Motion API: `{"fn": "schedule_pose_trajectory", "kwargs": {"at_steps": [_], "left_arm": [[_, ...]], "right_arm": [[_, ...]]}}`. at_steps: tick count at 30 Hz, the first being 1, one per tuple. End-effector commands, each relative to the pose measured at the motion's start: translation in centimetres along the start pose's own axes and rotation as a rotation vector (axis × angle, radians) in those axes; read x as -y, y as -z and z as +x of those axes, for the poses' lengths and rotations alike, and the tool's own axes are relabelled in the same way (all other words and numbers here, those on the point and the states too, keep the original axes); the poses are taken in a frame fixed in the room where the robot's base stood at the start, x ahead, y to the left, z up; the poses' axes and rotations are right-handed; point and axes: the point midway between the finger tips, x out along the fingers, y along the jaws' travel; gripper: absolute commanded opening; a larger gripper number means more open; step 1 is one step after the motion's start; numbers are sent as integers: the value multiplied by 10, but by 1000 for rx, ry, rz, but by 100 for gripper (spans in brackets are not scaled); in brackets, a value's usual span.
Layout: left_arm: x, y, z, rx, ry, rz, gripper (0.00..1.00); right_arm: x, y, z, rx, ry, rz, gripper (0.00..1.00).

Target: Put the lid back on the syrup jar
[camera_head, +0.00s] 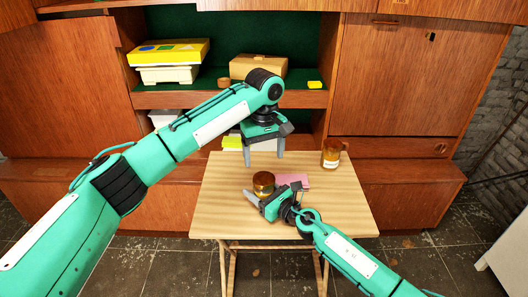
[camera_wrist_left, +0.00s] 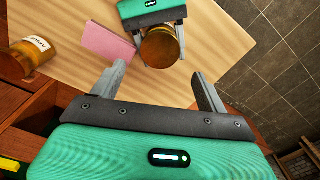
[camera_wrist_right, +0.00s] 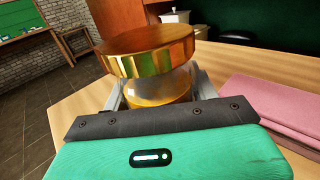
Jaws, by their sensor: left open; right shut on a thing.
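The syrup jar (camera_head: 263,186) stands upright on the table, clear glass with amber contents in the right wrist view (camera_wrist_right: 158,91). A wide gold lid (camera_wrist_right: 147,52) is on top of it; I cannot tell whether it is fully seated. My right gripper (camera_head: 274,192) is shut on the jar's body, low at the table, with a finger on each side. My left gripper (camera_head: 264,156) is open and empty, pointing down above and behind the jar. In the left wrist view the lid's round top (camera_wrist_left: 160,48) lies just beyond the left fingertips.
A pink flat block (camera_head: 293,181) lies right of the jar, close to my right gripper. An amber labelled jar (camera_head: 331,154) stands at the table's back right. The wooden table's (camera_head: 222,209) front left is clear. A teak wall unit (camera_head: 390,85) stands behind.

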Motion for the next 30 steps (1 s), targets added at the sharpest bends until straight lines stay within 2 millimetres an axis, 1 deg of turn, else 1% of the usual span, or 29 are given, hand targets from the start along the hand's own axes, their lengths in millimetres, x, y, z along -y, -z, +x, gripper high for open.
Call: {"fn": "schedule_pose_trajectory", "kwargs": {"at_steps": [9, 12, 15, 19, 27, 29, 30], "left_arm": [[1, 0, 47, 2, 3, 0, 76], [1, 0, 60, 1, 3, 0, 76], [1, 0, 69, 0, 1, 0, 76], [1, 0, 75, 0, 2, 1, 76], [0, 0, 76, 0, 1, 1, 76], [0, 0, 76, 0, 1, 1, 65], [0, 0, 76, 0, 1, 1, 57]], "right_arm": [[0, 0, 0, 0, -1, 1, 0], [0, 0, 0, 0, -1, 1, 0], [0, 0, 0, 0, -1, 1, 0], [0, 0, 0, 0, -1, 1, 0], [0, 0, 0, 0, 0, 1, 0], [0, 0, 0, 0, 0, 1, 0], [0, 0, 0, 0, 0, 1, 0]]}}
